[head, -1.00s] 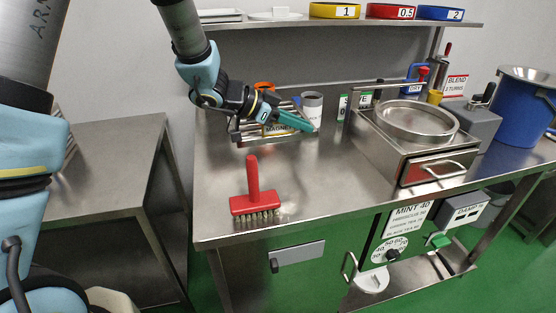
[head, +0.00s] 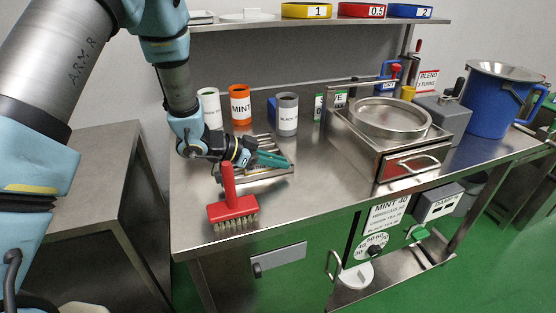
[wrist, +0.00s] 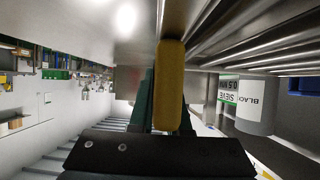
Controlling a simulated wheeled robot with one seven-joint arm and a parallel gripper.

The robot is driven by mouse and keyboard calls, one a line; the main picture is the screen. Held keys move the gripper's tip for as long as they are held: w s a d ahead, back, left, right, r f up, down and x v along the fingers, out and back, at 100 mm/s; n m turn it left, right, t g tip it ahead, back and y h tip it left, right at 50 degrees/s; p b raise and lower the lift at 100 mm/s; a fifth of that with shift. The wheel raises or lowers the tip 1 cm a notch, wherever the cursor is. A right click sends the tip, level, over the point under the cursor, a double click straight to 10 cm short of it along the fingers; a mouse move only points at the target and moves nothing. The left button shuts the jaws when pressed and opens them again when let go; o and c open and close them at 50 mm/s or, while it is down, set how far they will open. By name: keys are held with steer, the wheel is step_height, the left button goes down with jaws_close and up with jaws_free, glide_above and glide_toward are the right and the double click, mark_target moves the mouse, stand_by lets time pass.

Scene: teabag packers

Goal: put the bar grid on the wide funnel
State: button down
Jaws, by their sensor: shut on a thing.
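The bar grid (head: 268,176), a steel frame with parallel bars, is low over the counter's left half. Its yellow handle (wrist: 170,85) is between my green fingers in the wrist view, with steel bars (wrist: 265,45) beside it. My gripper (head: 274,159) is shut on this handle. My wrist hides part of the grid. I cannot tell whether the grid touches the counter.
A red brush (head: 233,208) stands at the counter's front left, close to the grid. Canisters (head: 287,116) stand behind the grid. The steel machine (head: 385,160) and a blue bucket (head: 497,100) are at right. Bare counter (head: 315,190) lies between grid and machine. A shelf hangs above.

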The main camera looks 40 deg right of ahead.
steer(key=shift+f, duration=0.15)
steer(key=c, duration=0.9)
jaws_free()
steer(key=shift+r, duration=0.25)
steer(key=b+v, duration=0.2)
steer(key=v, duration=1)
steer(key=shift+a+f, duration=0.1)
